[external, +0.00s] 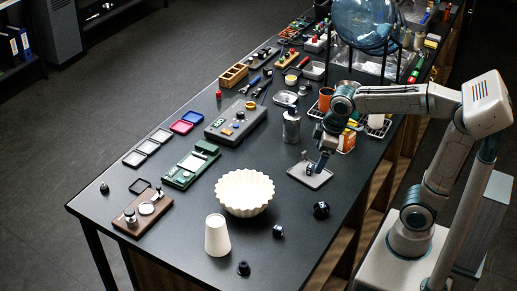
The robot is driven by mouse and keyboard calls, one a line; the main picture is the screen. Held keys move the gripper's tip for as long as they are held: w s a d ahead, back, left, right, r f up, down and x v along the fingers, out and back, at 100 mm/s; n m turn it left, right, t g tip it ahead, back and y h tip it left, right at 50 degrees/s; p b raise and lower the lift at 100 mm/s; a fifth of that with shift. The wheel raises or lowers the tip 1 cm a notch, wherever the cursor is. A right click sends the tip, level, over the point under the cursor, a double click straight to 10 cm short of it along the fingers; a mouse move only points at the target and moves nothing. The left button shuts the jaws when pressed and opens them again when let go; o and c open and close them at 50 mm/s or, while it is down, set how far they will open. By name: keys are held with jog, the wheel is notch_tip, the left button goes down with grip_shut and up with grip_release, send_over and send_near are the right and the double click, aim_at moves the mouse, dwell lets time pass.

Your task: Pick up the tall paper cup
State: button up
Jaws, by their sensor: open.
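The tall paper cup (217,237) is white and stands on the dark bench near its front edge. It looks upside down, with its narrow end up. A white fluted bowl (245,192) stands just behind it and to the right. My gripper (323,163) is open and points down above a small grey tray (310,175). It is well to the right of the cup and farther up the bench, apart from it. Whether anything is between the fingers is too small to see.
Small black knobs (243,268) and black cubes (278,231) lie near the cup. A metal canister (291,125) stands left of my arm. A wooden board with parts (143,212) and a green circuit board (190,165) lie left of the bowl.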

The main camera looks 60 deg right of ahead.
jog(key=w+a+r+n, duration=0.1)
jog(key=w+a+n, duration=0.3)
jog(key=w+a, duration=0.4)
jog(key=n+g+y+b, duration=0.1)
jog(key=n+g, duration=0.2)
jog(key=n, duration=0.6)
send_near(216, 220)
jog(key=shift+w+a, duration=0.25)
jog(key=shift+w, duration=0.1)
jog(key=f, duration=0.7)
jog(key=shift+a+f+p, duration=0.3)
jog(key=shift+a+f, duration=0.05)
jog(key=shift+a, duration=0.05)
jog(key=f, duration=0.1)
jog(key=f+p, duration=0.1)
jog(key=f, duration=0.2)
jog(key=shift+s+f+p, duration=0.3)
jog(key=shift+s+p, duration=0.05)
jog(key=shift+a+f, duration=0.1)
jog(key=shift+f, duration=0.35)
jog(key=c, duration=1.1)
